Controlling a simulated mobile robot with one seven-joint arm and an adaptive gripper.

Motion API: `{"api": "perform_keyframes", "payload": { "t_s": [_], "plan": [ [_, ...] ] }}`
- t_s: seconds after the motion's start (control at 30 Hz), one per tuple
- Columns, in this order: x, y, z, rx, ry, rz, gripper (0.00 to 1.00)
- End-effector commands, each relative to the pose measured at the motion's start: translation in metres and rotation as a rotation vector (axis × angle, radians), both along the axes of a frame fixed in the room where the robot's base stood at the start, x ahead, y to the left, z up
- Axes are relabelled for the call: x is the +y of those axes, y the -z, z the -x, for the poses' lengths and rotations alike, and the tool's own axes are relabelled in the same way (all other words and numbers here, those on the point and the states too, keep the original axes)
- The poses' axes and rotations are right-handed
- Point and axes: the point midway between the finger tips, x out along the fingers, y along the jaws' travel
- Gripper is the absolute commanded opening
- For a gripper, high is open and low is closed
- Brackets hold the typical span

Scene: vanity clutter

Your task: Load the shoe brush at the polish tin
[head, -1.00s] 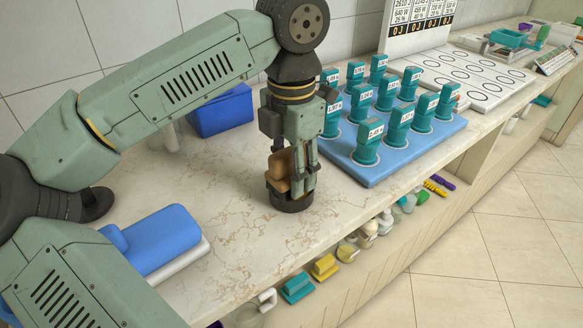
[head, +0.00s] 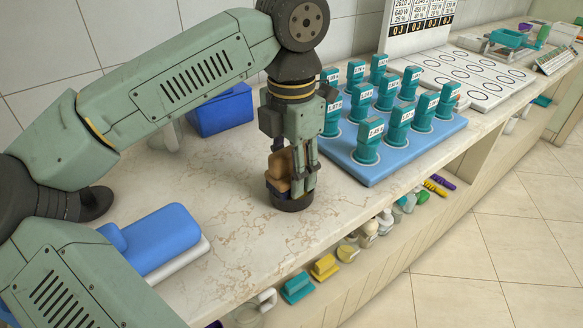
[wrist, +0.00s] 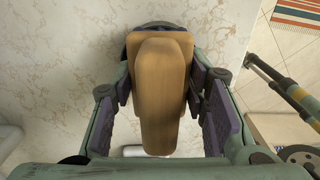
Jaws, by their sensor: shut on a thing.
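The shoe brush (head: 279,168) has a tan wooden body and is held between the fingers of my gripper (head: 305,178). In the wrist view the brush (wrist: 159,85) fills the space between both finger pads, and my gripper (wrist: 162,112) is shut on it. The round dark polish tin (head: 291,201) stands on the counter directly under the brush. The brush's lower end is at the tin's top; the bristles and the exact contact are hidden. In the wrist view only a dark edge of the tin (wrist: 133,42) shows behind the brush.
A blue board (head: 375,174) with several labelled teal blocks stands close to the right. A blue bin (head: 222,110) is behind, and a blue block on a white base (head: 168,240) lies front left. The marble counter (head: 240,205) around the tin is mostly bare; its front edge is near.

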Motion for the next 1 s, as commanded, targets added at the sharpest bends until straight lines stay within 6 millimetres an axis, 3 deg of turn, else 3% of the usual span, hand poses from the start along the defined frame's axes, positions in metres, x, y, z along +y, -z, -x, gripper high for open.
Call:
{"api": "perform_keyframes", "payload": {
  "t_s": [0.43, 1.0],
  "plan": [
    [0.0, -0.003, 0.001, 0.003, 0.001, -0.001, 0.18],
    [0.0, -0.05, 0.0, 0.001, 0.001, -0.002, 0.18]
  ]
}}
